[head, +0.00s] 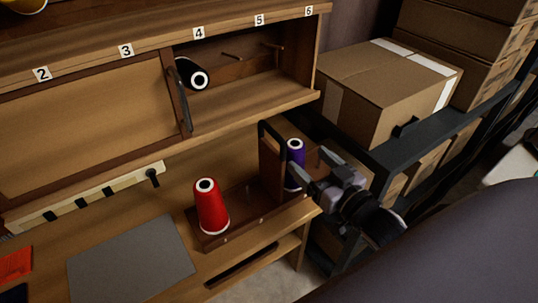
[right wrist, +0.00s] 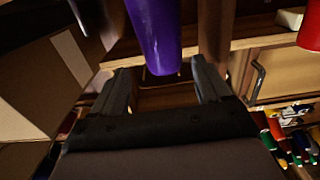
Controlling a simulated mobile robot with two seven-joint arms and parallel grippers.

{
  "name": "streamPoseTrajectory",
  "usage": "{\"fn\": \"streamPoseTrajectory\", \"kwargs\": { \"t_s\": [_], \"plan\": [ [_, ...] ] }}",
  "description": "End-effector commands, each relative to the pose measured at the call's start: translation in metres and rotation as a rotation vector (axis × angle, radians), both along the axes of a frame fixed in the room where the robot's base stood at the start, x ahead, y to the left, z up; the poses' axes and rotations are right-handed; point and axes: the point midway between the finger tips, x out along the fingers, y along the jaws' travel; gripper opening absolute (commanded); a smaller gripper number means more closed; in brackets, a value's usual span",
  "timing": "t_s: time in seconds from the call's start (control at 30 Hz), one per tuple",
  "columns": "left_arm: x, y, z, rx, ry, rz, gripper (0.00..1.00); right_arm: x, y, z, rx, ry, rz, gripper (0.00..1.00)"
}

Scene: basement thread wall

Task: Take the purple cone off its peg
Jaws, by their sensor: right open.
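The purple cone (head: 294,166) stands upright in the right part of a wooden carrier (head: 238,228), beside its upright divider. Any peg inside the cone is hidden. My right gripper (head: 309,168) is at the cone's right side with its fingers spread. In the right wrist view the purple cone (right wrist: 155,35) hangs down from the top edge, between and beyond the two open fingertips (right wrist: 160,67). I cannot tell whether a finger touches it. My left gripper is not in view.
A red cone (head: 210,206) stands in the carrier's left part. A dark handle (head: 271,128) rises above the divider. A black cone (head: 191,74) sits on a peg in the numbered cabinet above. Cardboard boxes (head: 388,85) fill the shelf at right. A grey mat (head: 131,258) lies on the bench.

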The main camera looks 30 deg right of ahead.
Motion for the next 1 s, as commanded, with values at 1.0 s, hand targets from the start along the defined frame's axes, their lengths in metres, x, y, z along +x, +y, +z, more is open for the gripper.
{"fn": "streamPoseTrajectory", "kwargs": {
  "t_s": [1.0],
  "plan": [
    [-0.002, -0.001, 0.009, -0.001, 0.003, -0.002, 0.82, 0.072, 0.009, 0.01, 0.002, -0.013, 0.002, 0.77]
  ]
}}
